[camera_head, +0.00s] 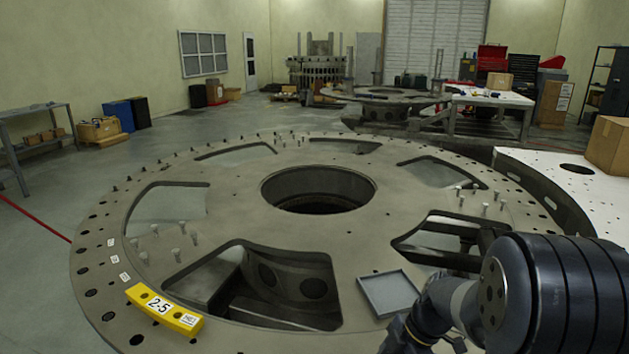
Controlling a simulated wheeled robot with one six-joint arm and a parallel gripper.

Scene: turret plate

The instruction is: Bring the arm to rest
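My arm comes in at the lower right of the head view, in front of the large round grey turret plate (232,209). Its dark, ribbed links are close to the camera. The lower end of the arm runs off the bottom edge of the picture, and the gripper's fingers do not show. The plate has a round hole in the middle and several large cut-outs around it. Several bolts stand upright on the plate in small groups.
A yellow curved block (164,309) marked 2-5 lies on the plate's near left rim. A shallow grey tray (388,293) lies on the plate just left of my arm. A white table (577,191) with a cardboard box (608,146) stands at the right.

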